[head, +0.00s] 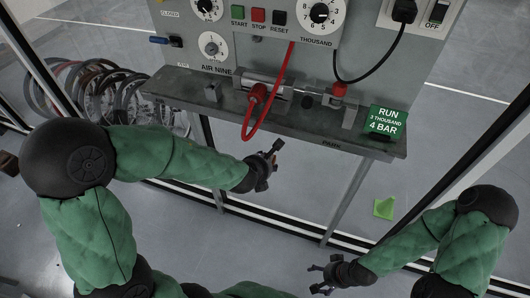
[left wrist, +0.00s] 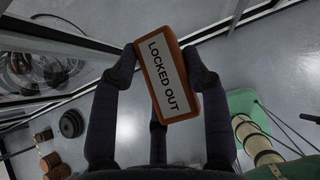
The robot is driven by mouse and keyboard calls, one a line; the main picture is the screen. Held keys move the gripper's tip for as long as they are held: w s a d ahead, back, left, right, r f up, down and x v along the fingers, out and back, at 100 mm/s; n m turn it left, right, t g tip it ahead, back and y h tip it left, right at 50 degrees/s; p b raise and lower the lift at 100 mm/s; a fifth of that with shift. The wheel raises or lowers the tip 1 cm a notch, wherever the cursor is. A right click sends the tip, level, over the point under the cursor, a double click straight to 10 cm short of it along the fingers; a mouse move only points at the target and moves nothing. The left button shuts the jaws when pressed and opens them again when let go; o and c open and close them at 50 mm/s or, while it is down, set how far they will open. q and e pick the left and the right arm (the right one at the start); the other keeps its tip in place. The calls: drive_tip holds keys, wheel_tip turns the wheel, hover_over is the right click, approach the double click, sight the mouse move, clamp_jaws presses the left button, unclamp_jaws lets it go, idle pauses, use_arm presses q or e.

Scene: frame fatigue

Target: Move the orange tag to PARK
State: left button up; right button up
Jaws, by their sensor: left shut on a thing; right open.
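The orange tag (left wrist: 168,80) has a white face reading LOCKED OUT. In the left wrist view my left gripper is shut on it, with fingers on both sides. In the head view my left gripper (head: 271,158) is in front of and below the grey shelf (head: 210,97), apart from it; the tag there is small and mostly edge-on. Faint dark lettering that looks like PARK (head: 331,143) is on the shelf's front edge, right of my left gripper. My right gripper (head: 322,276) is open and empty, low at the right, well below the shelf.
A red cable loop (head: 248,125) hangs over the shelf's front edge. A metal clamp fixture (head: 300,92) and a green RUN sign (head: 386,122) stand on the shelf. The control panel (head: 260,45) rises behind. Shelf legs (head: 347,200) stand below; a green piece (head: 384,208) lies on the floor.

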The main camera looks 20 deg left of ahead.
use_arm(q)
drive_tip(key=shift+r, duration=0.4)
drive_tip(key=shift+f, duration=0.1)
